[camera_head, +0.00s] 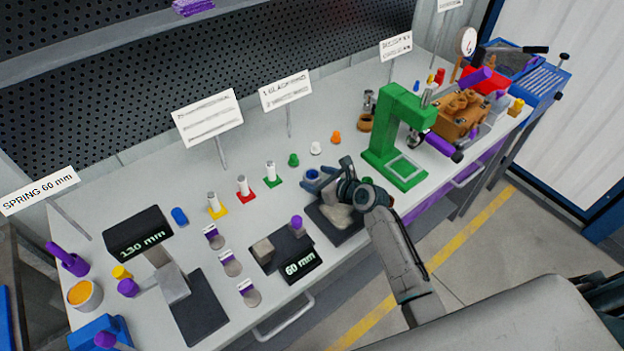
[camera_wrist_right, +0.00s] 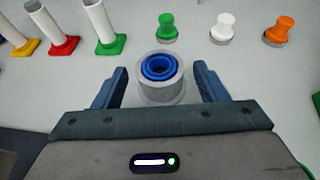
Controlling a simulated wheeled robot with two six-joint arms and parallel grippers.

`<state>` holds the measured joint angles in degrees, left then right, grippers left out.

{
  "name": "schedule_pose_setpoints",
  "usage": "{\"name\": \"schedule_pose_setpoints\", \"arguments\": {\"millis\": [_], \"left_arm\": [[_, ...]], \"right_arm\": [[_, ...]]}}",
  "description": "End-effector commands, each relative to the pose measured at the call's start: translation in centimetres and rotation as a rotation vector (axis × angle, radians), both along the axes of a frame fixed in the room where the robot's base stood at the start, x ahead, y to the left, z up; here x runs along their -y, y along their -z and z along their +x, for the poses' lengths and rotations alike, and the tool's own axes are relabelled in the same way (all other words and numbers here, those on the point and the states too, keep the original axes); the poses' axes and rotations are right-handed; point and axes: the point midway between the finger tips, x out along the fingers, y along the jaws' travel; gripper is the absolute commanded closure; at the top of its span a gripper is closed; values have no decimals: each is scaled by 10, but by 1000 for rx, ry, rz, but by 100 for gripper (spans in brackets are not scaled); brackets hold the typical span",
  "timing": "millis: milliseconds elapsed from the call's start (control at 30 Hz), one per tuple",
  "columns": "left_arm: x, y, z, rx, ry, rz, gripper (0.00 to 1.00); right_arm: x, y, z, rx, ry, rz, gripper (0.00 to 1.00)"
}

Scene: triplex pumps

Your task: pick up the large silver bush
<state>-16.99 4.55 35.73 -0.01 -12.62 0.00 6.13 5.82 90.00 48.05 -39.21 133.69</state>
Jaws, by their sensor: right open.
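The large silver bush (camera_wrist_right: 162,92) is a short, wide grey ring with a blue ringed inside. It stands upright on the bench. In the head view the bush (camera_head: 312,175) is partly hidden by my right gripper (camera_head: 317,179). In the wrist view my right gripper (camera_wrist_right: 160,72) is open, with one blue-grey finger on each side of the bush. Gaps show between the fingers and the bush. My left gripper is not in view.
Green (camera_wrist_right: 195,27), white (camera_wrist_right: 223,26) and orange (camera_wrist_right: 279,30) plugs stand behind the bush. White tubes on coloured bases, such as the green base (camera_wrist_right: 110,45), stand to the left. A green press (camera_head: 398,140) stands to the right. A black 60 mm gauge (camera_head: 301,266) lies nearer.

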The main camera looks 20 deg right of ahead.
Motion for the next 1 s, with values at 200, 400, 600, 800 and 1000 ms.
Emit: {"name": "schedule_pose_setpoints", "arguments": {"millis": [200,400,600,800,1000], "left_arm": [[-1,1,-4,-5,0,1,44],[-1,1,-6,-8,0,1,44],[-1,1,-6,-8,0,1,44],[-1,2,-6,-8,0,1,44],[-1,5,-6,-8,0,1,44]], "right_arm": [[0,0,0,0,0,0,51],[0,-1,0,1,0,0,86],[0,-1,0,1,0,0,86],[0,-7,0,3,-1,-2,86],[0,-22,0,3,-1,-2,86]]}}
